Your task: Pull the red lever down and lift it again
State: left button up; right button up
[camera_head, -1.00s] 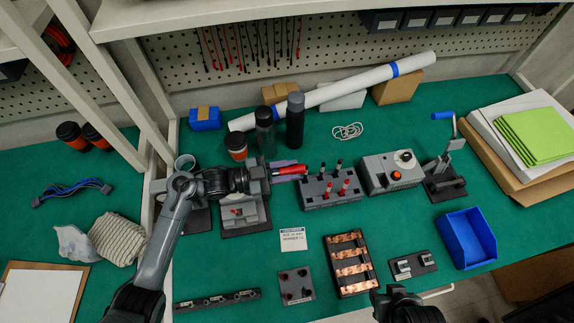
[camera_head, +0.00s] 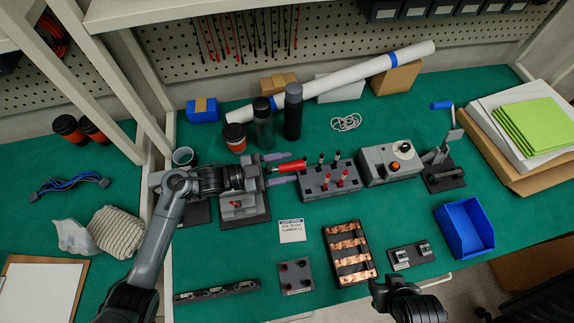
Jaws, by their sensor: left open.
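The red lever (camera_head: 290,167) is a red handle that sticks out to the right from its grey switch unit (camera_head: 258,210), at the left of the bench. My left gripper (camera_head: 285,168) reaches over this unit from the left. It is open, with one finger beyond the handle and one on its near side, and gaps show between them and the red. My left wrist hides the lever's pivot and the upper part of the unit. My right gripper (camera_head: 378,288) is at the front edge, far from the lever, and its fingertips are too dark to read.
A copper busbar tray (camera_head: 349,252) and a blue bin (camera_head: 465,227) lie nearer the front.

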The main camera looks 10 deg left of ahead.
pick_arm(q)
jog(key=v, duration=0.9)
jog(key=shift+a, duration=0.35)
jog(key=shift+s, duration=0.15)
